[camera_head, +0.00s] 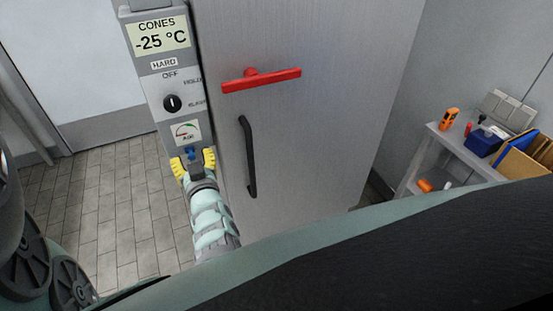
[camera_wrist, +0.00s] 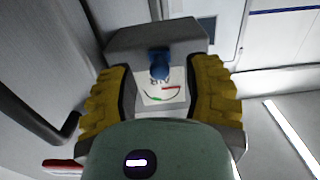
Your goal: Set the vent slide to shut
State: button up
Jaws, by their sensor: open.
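The vent slide shows as a small blue knob (camera_head: 190,154) at the lower end of the grey control panel (camera_head: 167,82), just below the AIR dial label (camera_head: 186,132). In the wrist view the blue knob (camera_wrist: 159,63) stands by the AIR label (camera_wrist: 163,92), which appears upside down. My gripper (camera_head: 193,164) is open, with its yellow-padded fingers on either side of the knob. In the wrist view my gripper (camera_wrist: 160,84) shows a gap between each finger and the knob. I cannot tell the slide's marked positions.
The panel also carries a black rotary knob (camera_head: 172,103) and a -25 °C display (camera_head: 161,37). Right of it, the grey door (camera_head: 320,100) has a red T-handle (camera_head: 262,79) and a black pull handle (camera_head: 248,157). A cluttered side table (camera_head: 450,138) stands far right. Tiled floor (camera_head: 110,205) lies open at left.

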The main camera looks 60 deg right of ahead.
jog(key=shift+x, duration=0.8)
jog(key=shift+o, duration=0.3)
grip_shut()
